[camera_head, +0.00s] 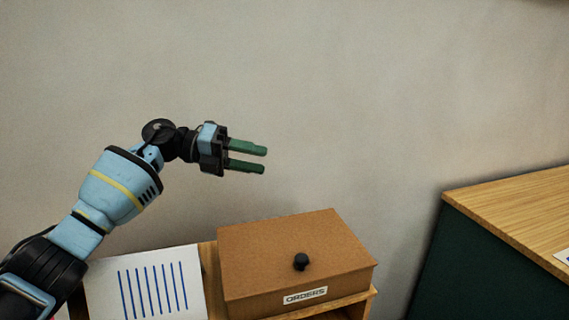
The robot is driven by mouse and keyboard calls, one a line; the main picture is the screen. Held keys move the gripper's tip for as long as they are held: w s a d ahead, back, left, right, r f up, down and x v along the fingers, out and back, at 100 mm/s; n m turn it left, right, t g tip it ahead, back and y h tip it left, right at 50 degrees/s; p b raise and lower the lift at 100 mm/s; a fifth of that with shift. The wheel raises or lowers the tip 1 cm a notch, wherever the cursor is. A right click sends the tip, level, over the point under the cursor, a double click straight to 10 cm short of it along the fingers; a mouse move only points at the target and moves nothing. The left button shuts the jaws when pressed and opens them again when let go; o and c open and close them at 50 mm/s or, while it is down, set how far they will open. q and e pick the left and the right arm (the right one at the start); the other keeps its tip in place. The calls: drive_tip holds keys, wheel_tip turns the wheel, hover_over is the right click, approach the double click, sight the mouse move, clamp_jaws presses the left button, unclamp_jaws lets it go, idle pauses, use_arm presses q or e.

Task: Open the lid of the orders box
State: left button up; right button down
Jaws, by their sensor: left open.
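The orders box (255,291) is a brown box with a white label reading "ORDERS" on its front. Its lid (270,240) is down on the box, with a round black knob (301,262) near the front edge. My left gripper (265,160) is open and empty, with two green fingers pointing right. In the picture it is above the box's lid, apart from it, with the wall behind. My right gripper is not in the view.
The box stands on a wooden stand (368,296). A white sheet with blue vertical stripes (150,285) lies left of the box. A wood-topped dark green cabinet (520,210) stands at the right. The space above the box is free.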

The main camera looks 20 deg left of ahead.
use_arm(q)
drive_tip(key=x, duration=0.7)
drive_tip(key=shift+p, duration=0.45)
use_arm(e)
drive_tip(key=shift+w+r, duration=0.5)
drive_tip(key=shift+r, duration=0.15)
use_arm(q)
drive_tip(key=shift+w+a, duration=0.1)
drive_tip(key=shift+w, duration=0.05)
clamp_jaws()
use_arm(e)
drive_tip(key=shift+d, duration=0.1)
use_arm(q)
unclamp_jaws()
